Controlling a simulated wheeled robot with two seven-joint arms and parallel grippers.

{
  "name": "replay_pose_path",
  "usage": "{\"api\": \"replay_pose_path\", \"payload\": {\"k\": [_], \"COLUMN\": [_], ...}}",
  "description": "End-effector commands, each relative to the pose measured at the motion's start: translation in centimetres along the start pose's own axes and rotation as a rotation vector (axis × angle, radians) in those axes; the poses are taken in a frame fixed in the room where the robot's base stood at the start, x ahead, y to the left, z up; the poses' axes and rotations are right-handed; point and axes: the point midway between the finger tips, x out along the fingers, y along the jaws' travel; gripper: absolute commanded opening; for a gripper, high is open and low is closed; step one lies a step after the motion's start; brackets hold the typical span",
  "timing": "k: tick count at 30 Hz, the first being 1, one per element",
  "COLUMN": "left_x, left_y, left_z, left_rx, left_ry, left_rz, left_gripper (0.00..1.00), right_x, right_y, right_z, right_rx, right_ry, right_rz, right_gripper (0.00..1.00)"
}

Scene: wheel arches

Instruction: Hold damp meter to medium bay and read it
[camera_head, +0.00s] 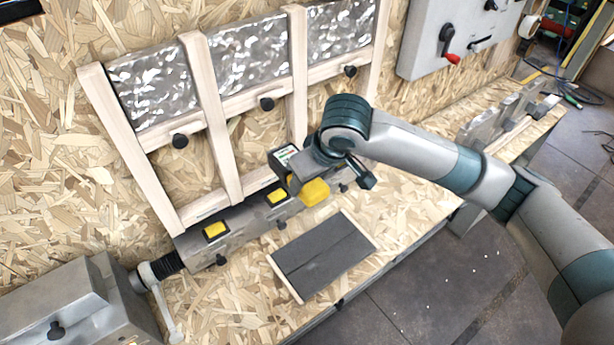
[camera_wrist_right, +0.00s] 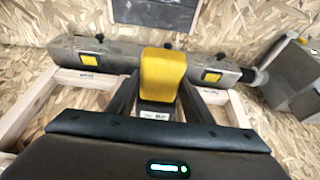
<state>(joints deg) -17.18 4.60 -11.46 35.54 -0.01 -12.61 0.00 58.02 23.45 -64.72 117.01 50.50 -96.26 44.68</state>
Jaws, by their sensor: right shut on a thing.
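My right gripper (camera_head: 308,175) is shut on the damp meter, whose yellow end (camera_head: 315,192) shows below it. In the right wrist view the yellow meter (camera_wrist_right: 162,75) sits between the two dark fingers and points toward the grey bar. A wooden frame (camera_head: 210,110) on the wall has three foil-backed bays: left (camera_head: 153,88), middle (camera_head: 247,62) and right (camera_head: 340,30). I cannot tell which is the medium bay. The meter is below the frame, near the bar and apart from the foil. Its readout cannot be read. My left gripper is out of view.
A grey bar (camera_head: 240,228) with yellow squares runs along the frame's foot. A dark board (camera_head: 325,258) lies on the bench. A grey box (camera_head: 65,300) stands at left. A grey wall panel (camera_head: 455,35) with a red-handled lever is at upper right.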

Motion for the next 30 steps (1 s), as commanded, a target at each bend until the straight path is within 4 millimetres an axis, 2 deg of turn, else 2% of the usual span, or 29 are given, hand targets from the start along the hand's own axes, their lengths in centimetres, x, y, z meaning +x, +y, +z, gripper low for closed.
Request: {"api": "replay_pose_path", "payload": {"k": [23,30], "left_x": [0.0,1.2], "left_y": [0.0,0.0], "left_z": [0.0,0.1], "left_rx": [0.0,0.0], "left_ry": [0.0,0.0], "left_rz": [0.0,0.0], "left_gripper": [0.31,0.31], "right_x": [0.0,0.6], "right_y": [0.0,0.9], "right_z": [-0.1,0.8], "right_rx": [0.0,0.027], "right_ry": [0.001,-0.002], "right_rz": [0.0,0.011], "right_gripper": [0.29,0.29]}}
